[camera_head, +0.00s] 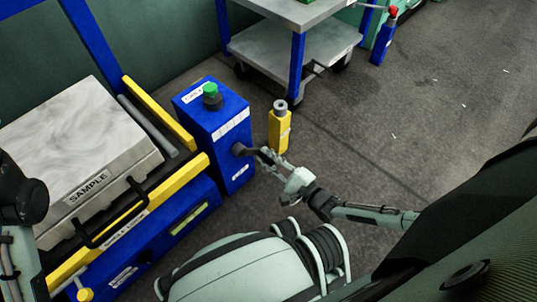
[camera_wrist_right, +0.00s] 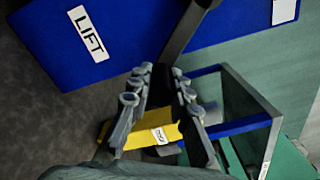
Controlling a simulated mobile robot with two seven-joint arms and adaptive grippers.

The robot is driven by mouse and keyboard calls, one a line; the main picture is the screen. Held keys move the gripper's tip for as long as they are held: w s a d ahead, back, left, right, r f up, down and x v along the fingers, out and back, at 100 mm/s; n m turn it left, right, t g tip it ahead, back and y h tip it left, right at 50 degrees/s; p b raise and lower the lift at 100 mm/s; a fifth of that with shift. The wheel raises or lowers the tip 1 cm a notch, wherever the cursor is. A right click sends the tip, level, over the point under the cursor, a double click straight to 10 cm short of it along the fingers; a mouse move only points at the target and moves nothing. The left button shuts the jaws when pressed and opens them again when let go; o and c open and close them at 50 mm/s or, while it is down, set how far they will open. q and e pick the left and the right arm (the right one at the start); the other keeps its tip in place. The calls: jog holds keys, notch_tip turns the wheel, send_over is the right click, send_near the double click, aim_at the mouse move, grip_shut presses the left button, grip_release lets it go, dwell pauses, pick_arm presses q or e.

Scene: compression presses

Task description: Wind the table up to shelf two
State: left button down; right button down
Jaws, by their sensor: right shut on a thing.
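The blue lift box (camera_head: 215,125) stands beside the table and carries a green button on top. Its LIFT label shows in the right wrist view (camera_wrist_right: 88,33). A dark crank (camera_head: 240,149) sticks out of the box's right side. My right gripper (camera_head: 267,156) is shut on the crank's handle; in the wrist view the dark crank bar (camera_wrist_right: 185,35) runs down between the fingertips (camera_wrist_right: 160,76). The table (camera_head: 170,194) has yellow rails and holds a grey case marked SAMPLE (camera_head: 75,150). Only a part of my left arm shows at the left edge; its gripper is out of view.
A yellow post (camera_head: 279,130) with a grey top stands just behind my right gripper. A grey cart (camera_head: 310,50) with blue legs stands at the back. A blue post with a red top (camera_head: 383,40) is at the back right. The floor to the right is clear.

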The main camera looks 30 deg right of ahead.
jog(key=shift+s+a+f, duration=0.15)
jog(key=shift+a+f, duration=0.05)
jog(key=shift+a, duration=0.35)
jog(key=c, duration=1.4)
grip_release()
jog(key=shift+d+r, duration=0.1)
jog(key=shift+d, duration=0.15)
jog(key=shift+r, duration=0.15)
notch_tip(320, 180, up, 10)
jog(key=shift+f, duration=0.15)
